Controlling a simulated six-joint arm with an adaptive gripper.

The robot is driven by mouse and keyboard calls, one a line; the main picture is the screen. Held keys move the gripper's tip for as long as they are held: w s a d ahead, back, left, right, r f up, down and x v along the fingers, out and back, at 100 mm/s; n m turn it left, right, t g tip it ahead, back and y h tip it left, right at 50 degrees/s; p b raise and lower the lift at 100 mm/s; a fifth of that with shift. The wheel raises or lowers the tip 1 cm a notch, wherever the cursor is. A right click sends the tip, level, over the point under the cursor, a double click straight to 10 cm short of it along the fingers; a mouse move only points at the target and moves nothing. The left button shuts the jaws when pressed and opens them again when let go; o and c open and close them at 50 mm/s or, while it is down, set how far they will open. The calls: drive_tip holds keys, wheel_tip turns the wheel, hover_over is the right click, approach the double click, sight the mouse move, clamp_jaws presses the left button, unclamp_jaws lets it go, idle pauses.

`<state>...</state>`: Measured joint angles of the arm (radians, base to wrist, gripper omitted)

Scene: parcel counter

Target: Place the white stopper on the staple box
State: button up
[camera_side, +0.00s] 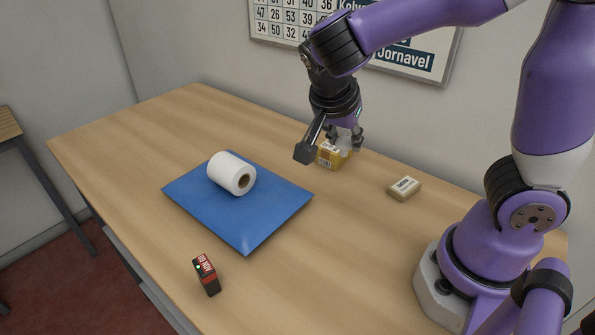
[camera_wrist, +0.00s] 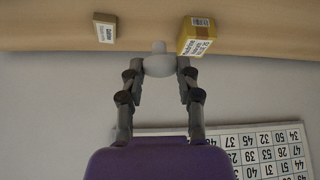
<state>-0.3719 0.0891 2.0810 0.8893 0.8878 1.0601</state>
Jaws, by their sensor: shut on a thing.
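My gripper (camera_wrist: 160,67) is shut on the white stopper (camera_wrist: 158,62), a pale rounded piece with a small knob, seen between the fingertips in the wrist view. In the side view my gripper (camera_side: 346,137) is over the back part of the counter, and the stopper is hard to make out there. In the wrist view this yellow box (camera_wrist: 196,40) is right of the stopper, close to the right finger. Whether they touch is unclear.
A beige labelled block (camera_side: 404,188) lies to the right on the counter (camera_side: 290,270). A white roll (camera_side: 229,174) lies on a blue envelope (camera_side: 250,228) at the left. A black and red box (camera_side: 206,275) stands near the front edge. A number poster (camera_side: 420,62) hangs behind.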

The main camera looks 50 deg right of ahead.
drive_tip(key=s+r+m+g, duration=0.1)
drive_tip(key=s+m+g, duration=0.2)
drive_tip(key=s+m, duration=0.3)
approach(411, 182)
drive_tip(key=shift+s+d+r, duration=0.1)
drive_tip(key=shift+s+d, duration=0.1)
drive_tip(key=shift+d, duration=0.4)
drive_tip(key=shift+s+d, duration=0.2)
drive_tip(key=shift+d, duration=0.45)
drive_tip(key=shift+d+f, duration=0.15)
drive_tip(key=shift+f, duration=1.95)
drive_tip(key=o, duration=0.7)
drive_tip(key=shift+f, duration=0.15)
drive_tip(key=shift+o, duration=0.2)
